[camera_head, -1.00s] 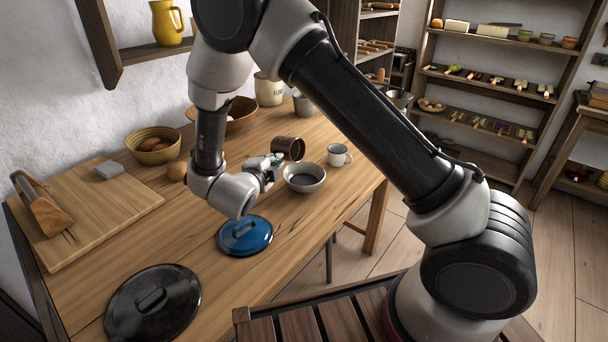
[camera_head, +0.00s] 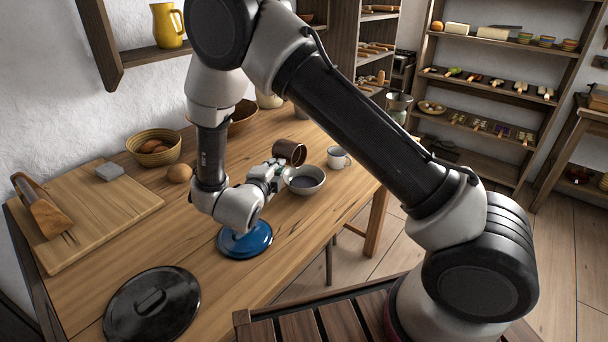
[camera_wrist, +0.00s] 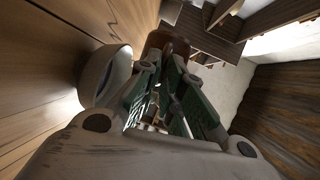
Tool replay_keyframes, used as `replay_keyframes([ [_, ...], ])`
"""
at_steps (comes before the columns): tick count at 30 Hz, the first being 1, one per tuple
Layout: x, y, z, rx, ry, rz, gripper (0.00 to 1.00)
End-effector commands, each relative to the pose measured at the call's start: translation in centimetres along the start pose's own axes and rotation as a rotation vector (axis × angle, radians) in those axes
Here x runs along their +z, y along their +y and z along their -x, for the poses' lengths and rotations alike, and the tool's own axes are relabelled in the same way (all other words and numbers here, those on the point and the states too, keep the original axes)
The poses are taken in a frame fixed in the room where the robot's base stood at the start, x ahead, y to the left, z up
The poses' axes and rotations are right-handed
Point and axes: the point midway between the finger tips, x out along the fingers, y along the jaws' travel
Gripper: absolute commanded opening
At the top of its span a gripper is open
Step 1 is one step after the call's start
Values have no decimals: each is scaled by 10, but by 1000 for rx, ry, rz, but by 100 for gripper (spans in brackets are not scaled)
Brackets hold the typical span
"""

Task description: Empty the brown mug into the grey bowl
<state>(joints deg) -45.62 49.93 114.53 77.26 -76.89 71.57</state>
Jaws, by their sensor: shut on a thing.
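The brown mug (camera_head: 288,151) is held in my gripper (camera_head: 277,168), off the table and tipped well over, its mouth toward the right. It is just behind and above the left edge of the grey bowl (camera_head: 316,187). The bowl stands upright on the table with a dark interior; I cannot make out its contents or any stream from the mug. In the wrist view, the mug (camera_wrist: 168,42) shows beyond the fingertips of my gripper (camera_wrist: 165,68), and the bowl (camera_wrist: 92,82) is to their left. The mug's inside is not clearly visible.
A white mug (camera_head: 338,158) stands close to the right of the bowl. A blue lid (camera_head: 246,242) lies below my wrist, and a black lid (camera_head: 152,306) nearer the front. A cutting board (camera_head: 95,205) and a basket (camera_head: 153,146) are at left.

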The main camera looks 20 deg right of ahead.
Motion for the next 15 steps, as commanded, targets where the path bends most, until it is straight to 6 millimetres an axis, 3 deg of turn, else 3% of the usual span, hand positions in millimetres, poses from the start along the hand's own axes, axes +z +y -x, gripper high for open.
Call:
replay_keyframes([
  [15, -2, 2, 1, -35, -8, -60, 0],
])
